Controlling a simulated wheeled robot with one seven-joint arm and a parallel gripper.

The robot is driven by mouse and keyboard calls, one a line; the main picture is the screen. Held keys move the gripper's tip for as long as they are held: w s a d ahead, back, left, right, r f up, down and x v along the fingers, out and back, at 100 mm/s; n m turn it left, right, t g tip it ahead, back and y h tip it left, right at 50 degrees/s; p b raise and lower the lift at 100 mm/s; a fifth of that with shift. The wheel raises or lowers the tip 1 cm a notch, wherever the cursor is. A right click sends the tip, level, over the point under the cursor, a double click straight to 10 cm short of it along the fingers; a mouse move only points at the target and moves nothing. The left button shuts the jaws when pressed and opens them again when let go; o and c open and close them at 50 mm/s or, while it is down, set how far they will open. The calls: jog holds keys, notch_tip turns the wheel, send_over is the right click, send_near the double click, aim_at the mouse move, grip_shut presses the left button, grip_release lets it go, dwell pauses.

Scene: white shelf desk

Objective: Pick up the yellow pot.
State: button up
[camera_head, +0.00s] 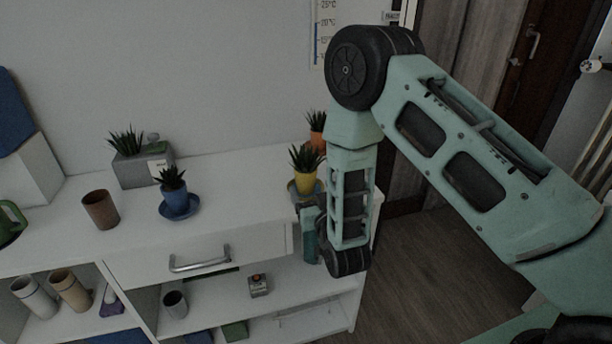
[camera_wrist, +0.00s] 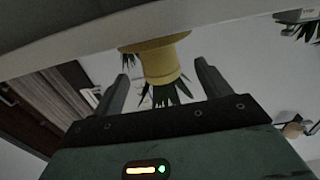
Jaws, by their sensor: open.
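The yellow pot (camera_head: 306,181) holds a spiky green plant and stands on a saucer (camera_head: 291,187) near the right end of the white desk top. In the wrist view the yellow pot (camera_wrist: 160,64) appears upside down, between the two dark fingers of my gripper (camera_wrist: 162,69). The fingers are open, with a gap on each side of the pot. How deep the pot sits between them is hard to tell. In the head view my gripper (camera_head: 309,228) is at the desk's front edge, just in front of the pot and partly hidden by my arm.
An orange pot (camera_head: 317,138) with a plant stands close behind the yellow one. A blue pot (camera_head: 174,199) on a blue saucer, a brown cup (camera_head: 100,210) and a grey planter (camera_head: 142,170) stand farther left. The desk top between the blue and yellow pots is clear.

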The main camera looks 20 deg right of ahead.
aim_at(309, 183)
jog(key=shift+w+p, duration=0.6)
jog(key=shift+w, duration=2.9)
jog(key=c, duration=1.3)
